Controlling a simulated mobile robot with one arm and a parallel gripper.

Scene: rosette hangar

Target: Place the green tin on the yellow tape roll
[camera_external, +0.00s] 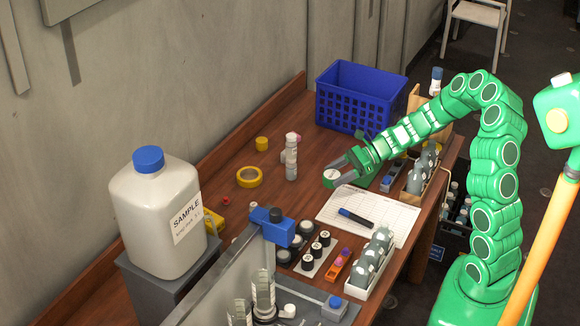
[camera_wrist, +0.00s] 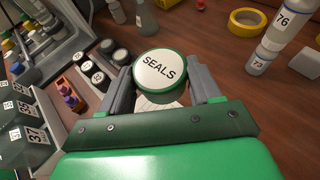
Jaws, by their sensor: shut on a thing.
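The green tin (camera_wrist: 160,72) has a white lid lettered SEALS and sits between my gripper's fingers in the wrist view. My gripper (camera_external: 340,177) is shut on the tin, which shows as a small white disc (camera_external: 331,174) in the external view. The tin is held above the bench, over or near the white paper sheet. The yellow tape roll (camera_external: 249,177) lies flat on the bench, to the left of my gripper, with nothing on it. It also shows at the top of the wrist view (camera_wrist: 247,22).
White stacked bottles (camera_external: 291,160) stand between the tape roll and my gripper. A yellow cap (camera_external: 262,143) lies behind the roll. A blue basket (camera_external: 361,98) stands at the back. A sheet with a dark marker (camera_external: 355,217), black-capped vials and a large SAMPLE jug (camera_external: 158,215) are nearby.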

